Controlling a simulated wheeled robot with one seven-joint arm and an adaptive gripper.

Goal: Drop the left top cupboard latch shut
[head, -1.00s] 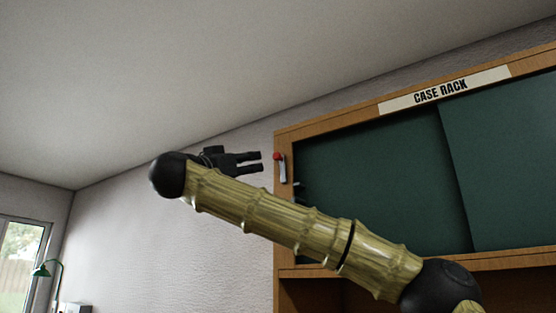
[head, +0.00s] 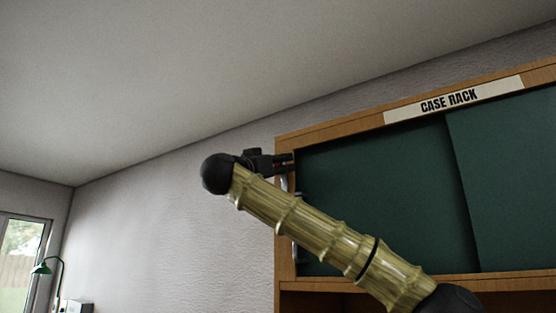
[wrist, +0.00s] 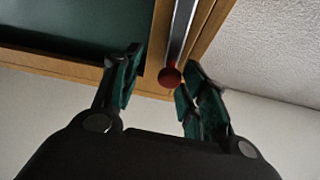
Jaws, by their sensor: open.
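The latch is a metal bar (wrist: 181,30) with a red knob (wrist: 170,77) at its end, on the wooden frame of the cupboard (head: 284,262). In the wrist view the red knob lies between the two fingers of my gripper (wrist: 158,88), which are apart. I cannot tell whether either finger touches it. In the head view my gripper (head: 285,160) is at the top left corner of the cupboard and hides most of the latch; a bit of its metal (head: 284,184) shows just below.
The wall (head: 170,220) left of the cupboard is bare. A green lamp (head: 42,268) stands far left.

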